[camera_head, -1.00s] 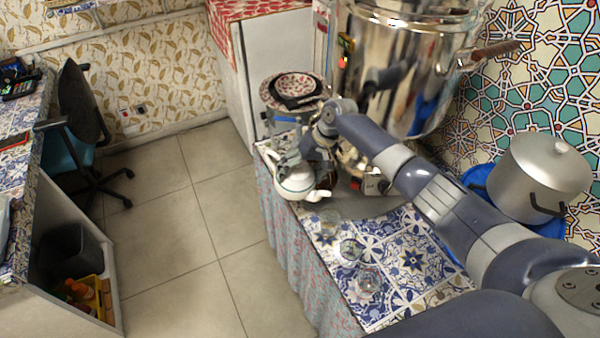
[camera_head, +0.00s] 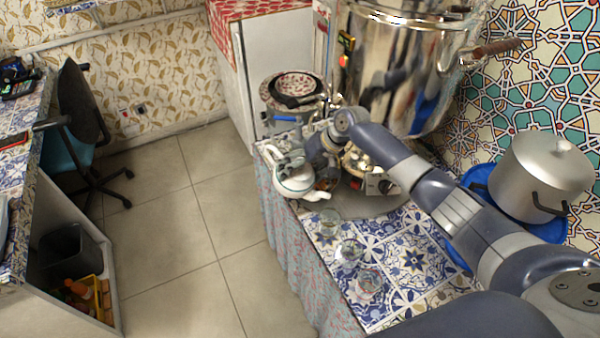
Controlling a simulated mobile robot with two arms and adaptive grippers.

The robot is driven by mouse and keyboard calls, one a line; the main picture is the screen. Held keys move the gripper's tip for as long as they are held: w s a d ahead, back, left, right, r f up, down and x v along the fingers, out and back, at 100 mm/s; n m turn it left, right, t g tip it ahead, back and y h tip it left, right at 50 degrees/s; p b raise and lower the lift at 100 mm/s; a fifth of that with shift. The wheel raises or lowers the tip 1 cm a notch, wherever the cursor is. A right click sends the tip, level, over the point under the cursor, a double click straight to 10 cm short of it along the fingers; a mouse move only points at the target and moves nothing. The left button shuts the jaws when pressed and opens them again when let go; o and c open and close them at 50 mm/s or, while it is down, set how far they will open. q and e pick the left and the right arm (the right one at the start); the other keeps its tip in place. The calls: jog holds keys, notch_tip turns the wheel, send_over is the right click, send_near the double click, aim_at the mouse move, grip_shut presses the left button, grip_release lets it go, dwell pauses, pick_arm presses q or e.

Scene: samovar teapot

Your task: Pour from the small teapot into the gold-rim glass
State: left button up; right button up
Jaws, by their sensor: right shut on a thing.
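The small white teapot (camera_head: 291,184) is at the left edge of the tiled counter, with its spout towards the lower right. My right gripper (camera_head: 303,163) is shut on it from the right side; the fingertips are small and partly hidden. I cannot tell whether the teapot touches the counter. A clear glass (camera_head: 328,224) stands just below the spout in the picture. Two more clear glasses, a middle one (camera_head: 350,251) and a near one (camera_head: 369,281), stand further along the counter. A gold rim cannot be made out on any of them. My left gripper is not in view.
A large shiny samovar (camera_head: 395,65) stands behind my right arm. A grey pot (camera_head: 541,170) sits on a blue tray (camera_head: 548,229) at the right. Open floor lies left of the counter.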

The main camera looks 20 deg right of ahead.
jog(key=shift+r+t+y, duration=0.3)
jog(key=shift+r+t, duration=0.1)
jog(key=shift+r, duration=0.15)
jog(key=shift+s+d+r+t+b, duration=0.15)
jog(key=shift+r+t+b, duration=0.3)
jog(key=shift+b, duration=0.25)
jog(key=shift+s+r+t+y, duration=0.1)
jog(key=shift+r+t+y, duration=0.15)
jog(key=shift+r+y, duration=0.25)
dwell(3.8)
dwell(1.1)
jog(key=shift+w+f+h+p, duration=0.2)
jog(key=shift+f+h+p, duration=0.1)
jog(key=shift+p, duration=0.45)
jog(key=f+g, duration=0.1)
jog(key=f+g+h, duration=0.2)
jog(key=f, duration=0.1)
jog(key=shift+w+a+g, duration=0.25)
jog(key=shift+a+g, duration=0.05)
jog(key=shift+r+g+p, duration=0.3)
jog(key=shift+r+p, duration=0.4)
jog(key=shift+r, duration=0.1)
jog(key=shift+s+d+r+g+h+p, duration=0.15)
jog(key=shift+r+g+h+p, duration=0.15)
jog(key=shift+r, duration=0.2)
jog(key=shift+s+r+g+h+p, duration=0.1)
jog(key=shift+r+g+h+p, duration=0.15)
jog(key=shift+r, duration=0.2)
jog(key=shift+w, duration=0.1)
